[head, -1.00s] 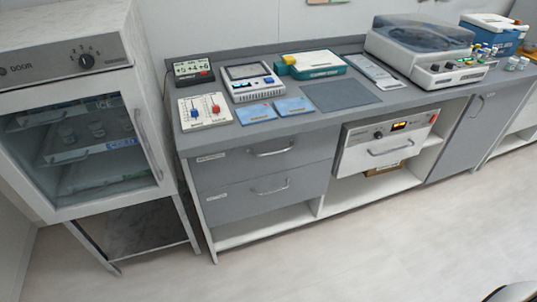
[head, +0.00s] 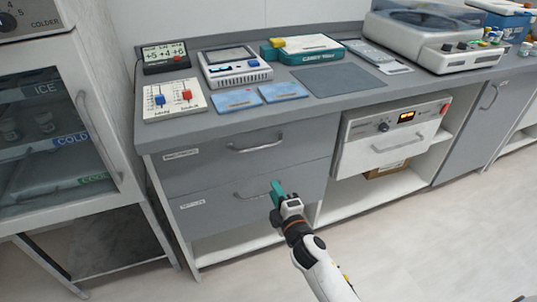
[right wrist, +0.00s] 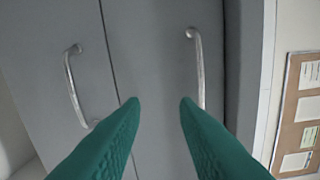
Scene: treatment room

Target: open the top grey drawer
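The top grey drawer (head: 215,164) is closed under the counter, with a silver bar handle (head: 255,145). The lower grey drawer (head: 215,213), also closed, has a similar handle (head: 240,194), partly hidden by my gripper. My right gripper (head: 277,191) has green fingers and appears in front of the lower drawer in the head view. In the right wrist view its fingers (right wrist: 159,101) are spread and empty, pointing at the drawer fronts. That turned view shows the top handle (right wrist: 198,65) beyond the right fingertip and the lower handle (right wrist: 72,88) to the left. My left gripper is not in view.
The grey counter (head: 345,105) carries several devices and blue cards above the drawers. A glass-door cabinet (head: 50,130) stands at left. A white unit with its own handle (head: 398,143) sits right of the drawers. The floor in front (head: 420,240) is clear.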

